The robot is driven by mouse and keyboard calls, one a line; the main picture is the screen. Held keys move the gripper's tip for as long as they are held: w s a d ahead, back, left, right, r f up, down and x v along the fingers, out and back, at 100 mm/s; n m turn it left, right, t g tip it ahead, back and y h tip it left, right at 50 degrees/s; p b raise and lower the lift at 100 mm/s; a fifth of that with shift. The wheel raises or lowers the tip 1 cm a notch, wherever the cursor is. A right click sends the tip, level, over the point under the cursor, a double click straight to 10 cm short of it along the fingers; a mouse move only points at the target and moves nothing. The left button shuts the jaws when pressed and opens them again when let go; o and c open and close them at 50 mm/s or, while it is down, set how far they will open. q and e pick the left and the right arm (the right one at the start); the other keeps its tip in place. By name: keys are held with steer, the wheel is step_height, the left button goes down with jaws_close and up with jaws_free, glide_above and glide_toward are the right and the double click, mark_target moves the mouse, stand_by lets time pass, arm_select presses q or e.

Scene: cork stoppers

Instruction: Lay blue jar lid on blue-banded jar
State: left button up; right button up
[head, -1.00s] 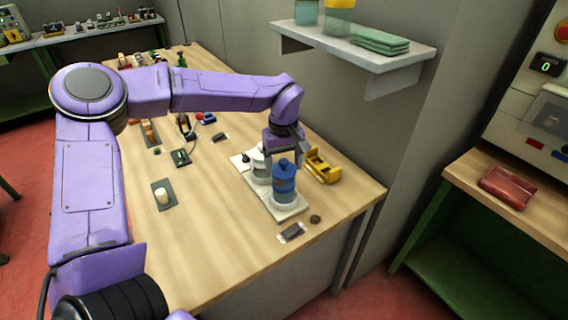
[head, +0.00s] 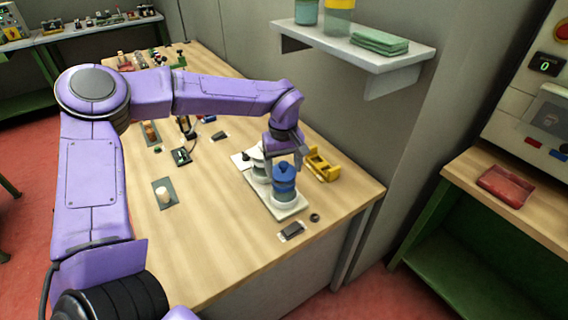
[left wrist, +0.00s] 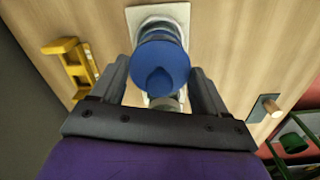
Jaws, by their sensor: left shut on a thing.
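The blue jar lid (head: 284,170) has a raised knob and is at my left gripper (head: 284,152), which is shut on it. The blue-banded jar (head: 284,192) stands upright directly below, on a pale board. The lid looks level and very close to the jar's top; I cannot tell whether they touch. In the left wrist view the lid (left wrist: 160,68) sits between the two fingers of my left gripper (left wrist: 160,85) and hides most of the jar. My right gripper is not in view.
A white jar (head: 258,160) stands close behind on the same pale board (head: 290,211). A yellow holder (head: 322,165) is just right of it. A dark round piece (head: 315,217) lies near the table's front edge. A shelf (head: 390,58) hangs above right.

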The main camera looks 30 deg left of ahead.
arm_select(q)
steer(key=shift+f+p, duration=0.25)
steer(key=shift+p, duration=0.1)
stand_by(0.7)
steer(key=shift+f+p, duration=0.15)
steer(key=shift+p, duration=0.3)
stand_by(0.4)
steer(key=o, duration=1)
step_height(320, 180, up, 5)
steer(key=p, duration=0.5)
steer(key=shift+p, duration=0.4)
steer(key=shift+r+p, duration=0.7)
steer(key=shift+r, duration=0.35)
